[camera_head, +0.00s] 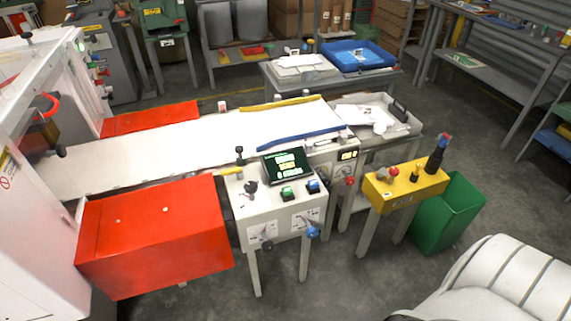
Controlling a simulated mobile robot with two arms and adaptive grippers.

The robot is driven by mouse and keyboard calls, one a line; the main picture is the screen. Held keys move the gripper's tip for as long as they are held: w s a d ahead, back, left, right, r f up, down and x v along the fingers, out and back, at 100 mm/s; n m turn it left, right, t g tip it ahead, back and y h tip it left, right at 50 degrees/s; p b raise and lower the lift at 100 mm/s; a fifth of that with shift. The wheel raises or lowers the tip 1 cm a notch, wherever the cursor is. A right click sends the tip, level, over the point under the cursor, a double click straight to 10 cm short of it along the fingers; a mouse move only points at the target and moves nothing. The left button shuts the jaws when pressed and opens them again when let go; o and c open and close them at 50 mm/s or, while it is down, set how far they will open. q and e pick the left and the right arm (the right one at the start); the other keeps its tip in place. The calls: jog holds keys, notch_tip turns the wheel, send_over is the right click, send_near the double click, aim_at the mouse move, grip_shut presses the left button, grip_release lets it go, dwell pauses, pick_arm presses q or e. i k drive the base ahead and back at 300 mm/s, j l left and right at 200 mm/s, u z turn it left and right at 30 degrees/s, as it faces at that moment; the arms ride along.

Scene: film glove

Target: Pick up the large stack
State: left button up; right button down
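I cannot tell for sure which thing is the large stack. A pale tray (407,129) at the end of the conveyor holds flat white pieces (372,117) and a dark-handled item. A flat white pile (300,62) lies on the grey back table beside a blue tray (350,66) with pale contents. Neither of my grippers shows in this view.
A white conveyor (160,150) runs between red boxes (155,232). A control panel (275,208) and a yellow button stand (404,187) are in front, with a green bin (446,215) beside them. Shelves (470,70) line the right; grey floor is free before them.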

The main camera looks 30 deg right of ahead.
aim_at(351, 115)
jog(key=z, duration=1.6)
